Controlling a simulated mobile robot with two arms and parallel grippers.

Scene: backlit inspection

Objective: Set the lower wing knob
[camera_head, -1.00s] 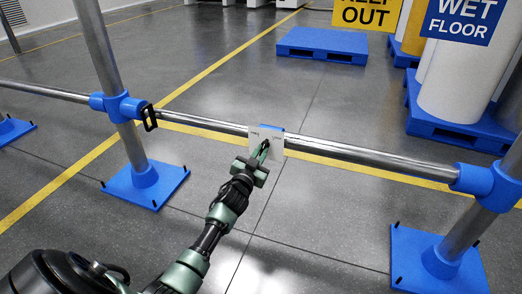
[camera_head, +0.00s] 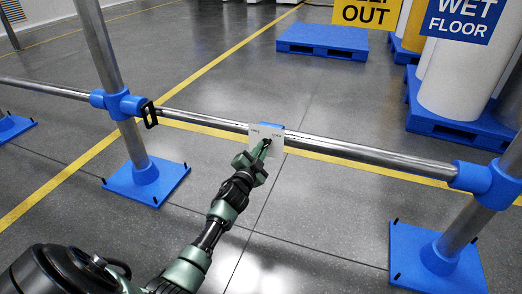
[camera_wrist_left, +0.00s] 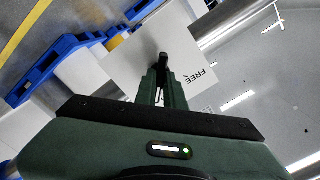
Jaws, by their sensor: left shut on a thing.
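A white plate (camera_head: 275,148) with small dark lettering is mounted by a blue clamp (camera_head: 272,125) on the horizontal metal rail. In the left wrist view the plate (camera_wrist_left: 190,35) fills the upper middle and bears the word FREE. My left gripper (camera_head: 264,147) reaches up to the plate's front. In the wrist view its fingers (camera_wrist_left: 163,72) are shut on a small dark wing knob (camera_wrist_left: 163,58) in front of the plate. The fingers hide most of the knob, so I cannot tell its exact angle. My right gripper is not in view.
The rail (camera_head: 345,150) runs between upright posts on blue base plates (camera_head: 148,184). A black handle-like part (camera_head: 150,115) sits beside the left blue joint. Blue pallets (camera_head: 322,42) and white drums (camera_head: 462,80) stand behind. The floor before the rail is mostly clear.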

